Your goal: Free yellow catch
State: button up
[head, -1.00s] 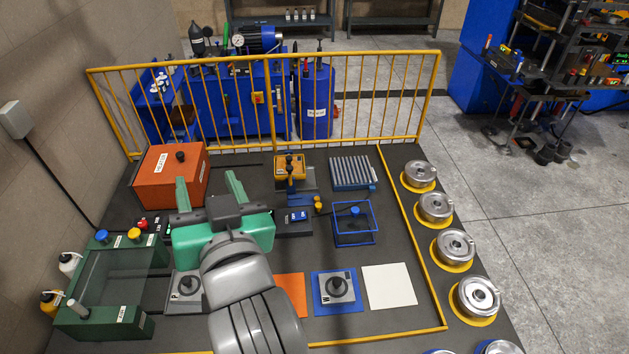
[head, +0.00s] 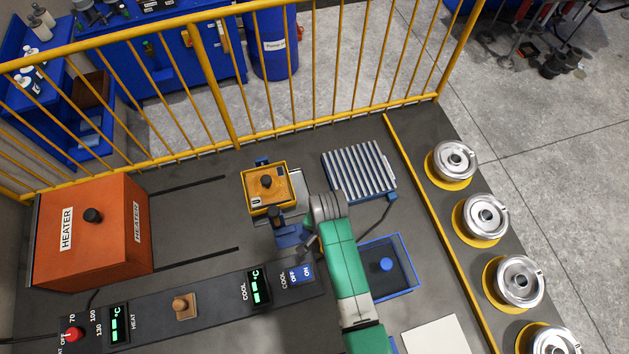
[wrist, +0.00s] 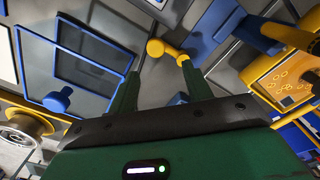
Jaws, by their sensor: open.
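The yellow catch (wrist: 156,47) is a small yellow piece with rounded ends. In the wrist view it lies just beyond my fingertips, close to the right finger; I cannot tell if they touch. My gripper (wrist: 160,67) is open, with its two green fingers apart and nothing held between them. In the head view my arm covers the catch and most of my gripper. The yellow press block (head: 264,189) with a dark knob stands just left of my wrist, and it also shows at the right of the wrist view (wrist: 284,82).
A blue open frame (head: 402,268) stands right of my forearm, with a ribbed metal rack (head: 358,170) behind it. A control strip (head: 215,297) runs left toward the orange heater (head: 92,238). A yellow railing (head: 215,85) closes the back.

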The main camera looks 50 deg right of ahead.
jog(key=shift+s+a+f, duration=0.2)
jog(key=shift+s+f, duration=0.1)
jog(key=shift+s, duration=0.05)
notch_tip(320, 180, down, 7)
jog(key=shift+f+b, duration=0.15)
jog(key=shift+b, duration=0.65)
grip_shut()
